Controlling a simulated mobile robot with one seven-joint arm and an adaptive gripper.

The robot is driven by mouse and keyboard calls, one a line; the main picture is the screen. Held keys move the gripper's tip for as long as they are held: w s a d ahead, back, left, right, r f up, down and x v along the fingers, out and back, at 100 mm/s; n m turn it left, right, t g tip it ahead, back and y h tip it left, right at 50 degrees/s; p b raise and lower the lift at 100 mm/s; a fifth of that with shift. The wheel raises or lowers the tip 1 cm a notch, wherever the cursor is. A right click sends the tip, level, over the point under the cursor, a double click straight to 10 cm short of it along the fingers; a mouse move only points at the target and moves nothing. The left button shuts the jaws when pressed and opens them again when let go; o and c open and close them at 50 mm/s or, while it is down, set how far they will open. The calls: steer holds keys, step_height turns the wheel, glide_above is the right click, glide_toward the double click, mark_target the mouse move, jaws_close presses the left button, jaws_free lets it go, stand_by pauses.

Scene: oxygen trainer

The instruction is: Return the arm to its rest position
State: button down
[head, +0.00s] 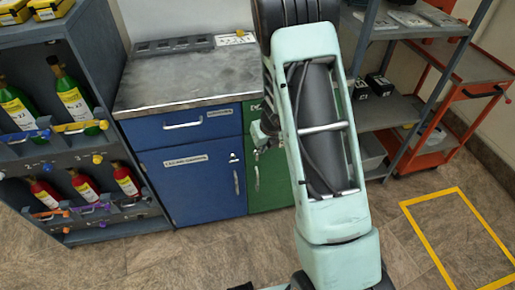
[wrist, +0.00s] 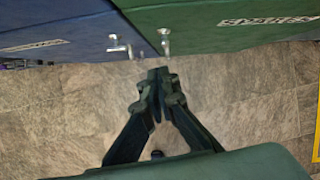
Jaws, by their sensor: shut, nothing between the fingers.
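My arm (head: 318,130) rises in front of the cabinets in the head view, with its pale green link facing the camera. It covers much of the green cabinet. My gripper (wrist: 157,82) shows in the wrist view with its dark fingers together and nothing between them. It is over the tiled floor, close to the fronts of the blue cabinet (wrist: 60,35) and the green cabinet (wrist: 220,22). Their metal handles lie just beyond the fingertips in the picture, and I cannot tell whether there is contact. The gripper cannot be made out clearly in the head view.
A dark rack (head: 100,150) of green and red bottles stands at the left. The grey worktop (head: 185,80) is mostly bare. Shelves (head: 390,112) and an orange cart (head: 432,150) stand at the right. The floor by the yellow outline (head: 421,234) is clear.

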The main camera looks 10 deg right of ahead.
steer(key=p+v, duration=0.3)
steer(key=v, duration=0.7)
steer(key=shift+a+p, duration=0.3)
steer(key=shift+p, duration=0.05)
steer(key=shift+w+r, duration=0.1)
